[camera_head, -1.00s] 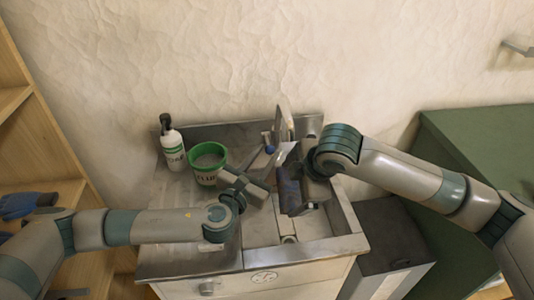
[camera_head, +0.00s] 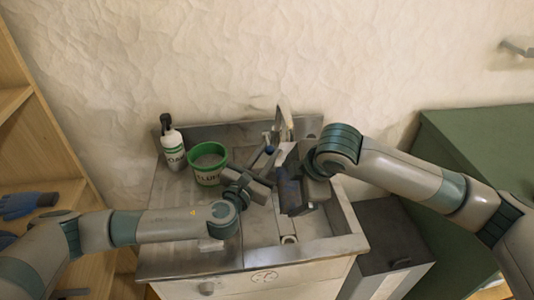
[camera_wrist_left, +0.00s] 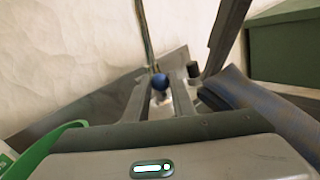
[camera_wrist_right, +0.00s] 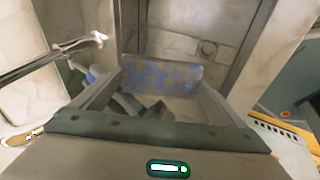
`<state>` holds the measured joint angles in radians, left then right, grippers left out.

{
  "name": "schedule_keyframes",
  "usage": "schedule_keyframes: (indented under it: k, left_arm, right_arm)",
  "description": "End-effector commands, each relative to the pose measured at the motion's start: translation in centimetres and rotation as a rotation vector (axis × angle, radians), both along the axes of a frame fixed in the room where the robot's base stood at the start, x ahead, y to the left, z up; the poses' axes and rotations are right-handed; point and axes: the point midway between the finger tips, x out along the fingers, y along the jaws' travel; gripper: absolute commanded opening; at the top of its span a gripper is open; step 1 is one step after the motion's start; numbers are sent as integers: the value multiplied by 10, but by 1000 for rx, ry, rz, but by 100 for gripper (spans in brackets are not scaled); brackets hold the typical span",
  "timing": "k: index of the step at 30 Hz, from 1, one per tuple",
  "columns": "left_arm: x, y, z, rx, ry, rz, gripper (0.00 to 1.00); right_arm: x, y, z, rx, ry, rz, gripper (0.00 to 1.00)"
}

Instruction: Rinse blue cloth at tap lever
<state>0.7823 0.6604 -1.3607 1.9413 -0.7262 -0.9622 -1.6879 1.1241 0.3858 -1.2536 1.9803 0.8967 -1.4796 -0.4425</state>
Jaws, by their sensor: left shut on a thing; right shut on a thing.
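The tap (camera_head: 284,122) stands at the back of the metal sink (camera_head: 345,225). Its lever has a blue knob (camera_head: 270,149), which also shows between the left fingertips in the left wrist view (camera_wrist_left: 160,82). My left gripper (camera_head: 267,160) is shut on the tap lever. My right gripper (camera_head: 290,178) is shut on the blue cloth (camera_head: 290,196) and holds it over the basin near the tap. The cloth spans the right fingertips in the right wrist view (camera_wrist_right: 160,77), and its blue-grey side shows in the left wrist view (camera_wrist_left: 250,108). I cannot tell whether water runs.
A green-rimmed bucket (camera_head: 206,177) and a white bottle (camera_head: 172,148) stand on the counter left of the basin. A blue glove (camera_head: 28,205) lies on the left wooden shelf.

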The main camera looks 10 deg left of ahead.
Motion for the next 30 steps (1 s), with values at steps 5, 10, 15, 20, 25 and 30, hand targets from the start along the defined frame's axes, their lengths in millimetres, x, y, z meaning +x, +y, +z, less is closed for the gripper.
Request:
schedule_keyframes:
  k: [5,10,15,20,25,30]
  left_arm:
    - [-3,-1,-11,3,17,-3,0]
    - [-3,-1,-12,3,19,-3,30]
    - [-2,-1,-10,3,16,-3,30]
    - [-2,0,-9,3,13,-3,30]
    - [-9,2,-9,3,13,-2,30]
    - [-27,7,-9,2,15,-2,30]
  right_arm:
    - [0,0,0,0,0,0,71]
    - [0,0,-1,0,0,0,71]
    - [0,0,-1,0,0,0,71]
    - [0,0,0,0,0,0,71]
    - [0,0,0,0,0,0,71]
    - [0,0,0,0,0,0,71]
